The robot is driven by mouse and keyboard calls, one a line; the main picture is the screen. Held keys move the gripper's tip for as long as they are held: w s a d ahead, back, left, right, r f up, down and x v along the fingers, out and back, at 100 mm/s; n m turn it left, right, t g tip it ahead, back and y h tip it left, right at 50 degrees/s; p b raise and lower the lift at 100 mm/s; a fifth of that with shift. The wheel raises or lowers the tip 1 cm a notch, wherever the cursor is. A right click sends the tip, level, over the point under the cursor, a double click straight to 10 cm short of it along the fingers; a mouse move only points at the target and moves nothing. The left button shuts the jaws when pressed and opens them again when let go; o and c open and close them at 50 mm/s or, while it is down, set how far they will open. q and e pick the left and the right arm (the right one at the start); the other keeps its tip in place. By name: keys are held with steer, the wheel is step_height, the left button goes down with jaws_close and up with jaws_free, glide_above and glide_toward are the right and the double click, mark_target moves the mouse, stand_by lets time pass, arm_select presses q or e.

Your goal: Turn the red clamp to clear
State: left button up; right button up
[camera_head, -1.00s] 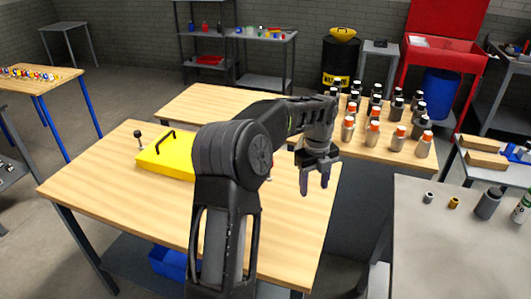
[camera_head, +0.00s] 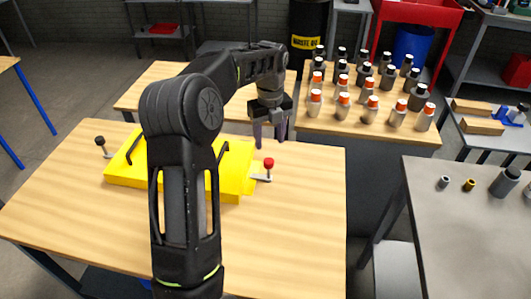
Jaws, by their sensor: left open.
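The red clamp (camera_head: 268,166) has a red knob on a short post with a grey metal base. It stands at the right edge of the yellow chassis panel (camera_head: 232,185) on the wooden table. My left gripper (camera_head: 270,143) is open and empty, fingers pointing down. In the picture it is just above the red knob; whether it touches anything I cannot tell. My left arm hides the middle of the yellow panel. A black-knobbed clamp (camera_head: 101,145) stands at the panel's left side. My right gripper is not in view.
The wooden table (camera_head: 300,220) is bare to the right of the panel and in front of it. A grey table (camera_head: 450,240) with small parts is at the right.

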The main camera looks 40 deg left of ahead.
mark_target(269, 160)
arm_select(q)
steer(key=shift+a+f, duration=0.15)
steer(key=shift+f, duration=0.4)
step_height(269, 160, down, 7)
steer(key=shift+r+p, duration=0.1)
steer(key=shift+p, duration=0.75)
jaws_close()
